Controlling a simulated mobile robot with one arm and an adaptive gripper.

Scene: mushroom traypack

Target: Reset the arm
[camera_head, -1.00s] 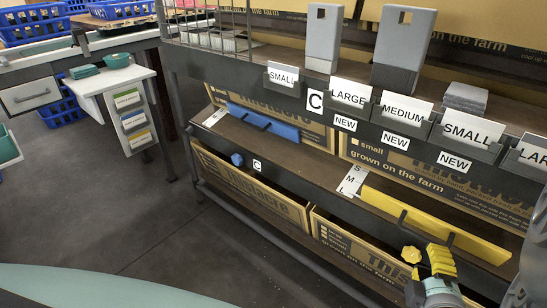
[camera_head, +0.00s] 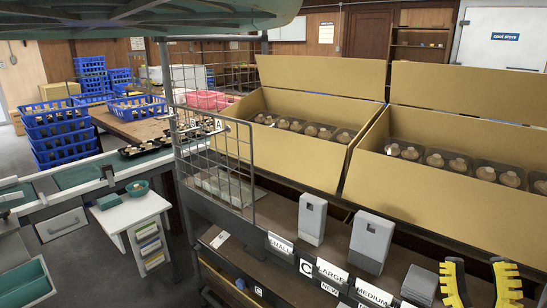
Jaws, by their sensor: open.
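My gripper (camera_head: 481,281) shows at the lower right corner of the head view. Its two yellow, ridged fingers point up and stand apart, with nothing between them. The rest of my arm is below the picture's edge. The fingers appear in front of the packing bench, to the right of a small grey block (camera_head: 419,284).
Two open cardboard boxes (camera_head: 292,168) with mushroom trays stand behind the bench. Grey dispensers (camera_head: 371,241) stand by size labels. A wire rack (camera_head: 217,160) rises at the bench's left end. A white side table (camera_head: 128,212) and blue crates (camera_head: 57,133) are left.

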